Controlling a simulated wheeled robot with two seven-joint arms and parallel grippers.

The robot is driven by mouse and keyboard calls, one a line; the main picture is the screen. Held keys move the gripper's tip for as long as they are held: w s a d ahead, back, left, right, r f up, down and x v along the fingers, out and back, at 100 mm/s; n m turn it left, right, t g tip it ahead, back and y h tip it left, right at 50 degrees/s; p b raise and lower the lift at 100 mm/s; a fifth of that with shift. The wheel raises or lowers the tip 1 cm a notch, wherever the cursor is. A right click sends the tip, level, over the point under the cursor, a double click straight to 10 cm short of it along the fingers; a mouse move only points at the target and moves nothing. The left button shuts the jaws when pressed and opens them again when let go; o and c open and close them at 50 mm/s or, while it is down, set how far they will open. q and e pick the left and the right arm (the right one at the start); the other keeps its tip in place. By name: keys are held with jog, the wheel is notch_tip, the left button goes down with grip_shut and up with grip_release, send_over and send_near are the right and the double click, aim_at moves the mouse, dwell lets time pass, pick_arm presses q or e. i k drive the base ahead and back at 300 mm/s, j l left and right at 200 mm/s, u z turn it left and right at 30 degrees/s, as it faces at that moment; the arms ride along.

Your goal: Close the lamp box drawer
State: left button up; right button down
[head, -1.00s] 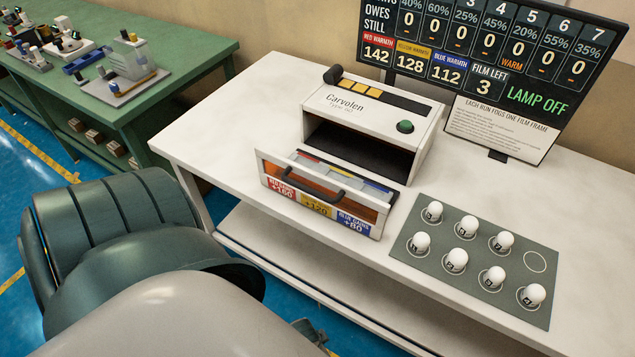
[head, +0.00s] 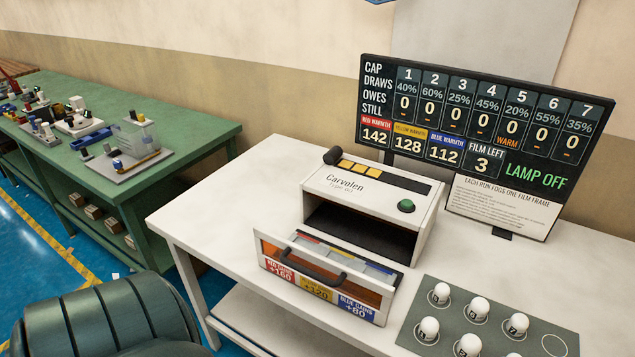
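The lamp box (head: 370,200) is a white case marked Carvolen, with a dark open front, a green button and a row of yellow keys on top. Its drawer (head: 325,281) is pulled out toward the front edge of the white table. The drawer has a dark curved handle (head: 305,268), orange see-through panels and red, yellow and blue labels reading +160, +120 and +80. Neither of my grippers is in view. A dark green rounded part of mine shows at the lower left, apart from the drawer.
A grey mat (head: 480,318) with several white caps and one empty ring lies right of the drawer. A display board (head: 480,130) reading LAMP OFF stands behind. A green bench (head: 190,135) holds devices at left. The white table (head: 225,220) is clear left of the box.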

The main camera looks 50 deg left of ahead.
aim_at(366, 288)
jog(key=u, duration=0.4)
jog(key=i+u, duration=0.15)
jog(key=u, duration=0.2)
jog(key=i+j+u, duration=0.1)
jog(key=u, duration=0.3)
jog(key=i+u, duration=0.1)
jog(key=u, duration=0.3)
